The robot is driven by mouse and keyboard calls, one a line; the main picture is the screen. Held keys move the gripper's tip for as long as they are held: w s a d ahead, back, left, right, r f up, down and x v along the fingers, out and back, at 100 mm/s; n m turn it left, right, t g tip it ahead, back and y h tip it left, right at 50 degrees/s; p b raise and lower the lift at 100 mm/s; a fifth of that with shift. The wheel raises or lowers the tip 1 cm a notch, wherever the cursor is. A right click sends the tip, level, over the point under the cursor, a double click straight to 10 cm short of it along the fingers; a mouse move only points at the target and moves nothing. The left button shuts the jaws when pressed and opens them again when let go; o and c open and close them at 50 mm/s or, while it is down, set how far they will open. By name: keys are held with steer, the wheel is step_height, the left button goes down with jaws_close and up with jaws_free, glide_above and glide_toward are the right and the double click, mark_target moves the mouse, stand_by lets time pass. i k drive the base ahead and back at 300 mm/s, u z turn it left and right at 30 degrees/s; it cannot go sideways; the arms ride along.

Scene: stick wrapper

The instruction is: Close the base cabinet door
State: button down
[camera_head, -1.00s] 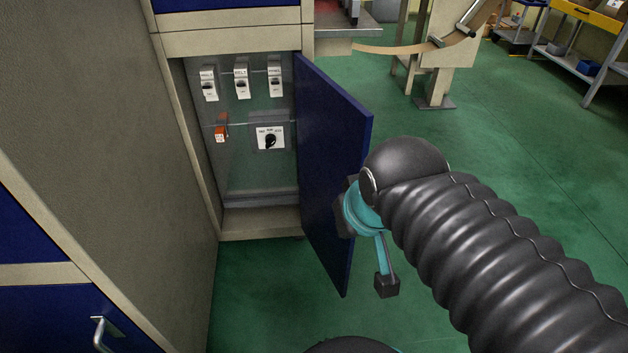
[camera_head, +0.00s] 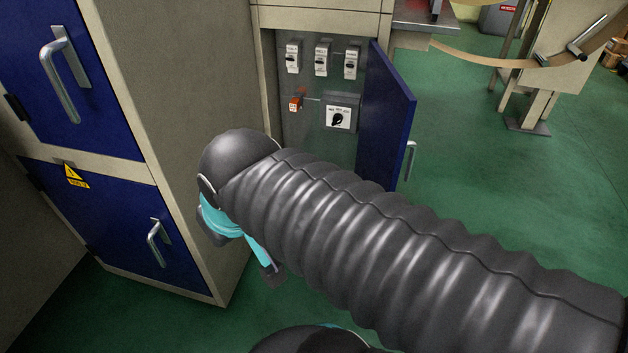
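The base cabinet (camera_head: 270,101) stands open in the upper middle of the head view. Its blue door (camera_head: 388,115) is hinged at the right side of the opening and stands swung out towards me. The door's metal handle (camera_head: 410,160) shows past its right edge. My arm hides the lower part of the door and of the opening. My gripper (camera_head: 242,256) is left of the door, in front of the tall cabinet's side, apart from the door. Its turquoise fingers look spread, with nothing seen between them, though my wrist hides part of it.
Switches (camera_head: 321,60) and a rotary knob (camera_head: 338,118) sit inside the opening. A tall cabinet (camera_head: 165,110) with blue doors and handles stands close at left. Green floor (camera_head: 470,180) is open to the right. A machine stand (camera_head: 530,115) is at the back right.

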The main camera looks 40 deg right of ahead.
mark_target(389, 107)
steer(key=u, duration=1.7)
steer(key=k, duration=1.4)
steer(key=z, duration=3.85)
steer(key=k, duration=0.6)
steer(key=u, duration=1.4)
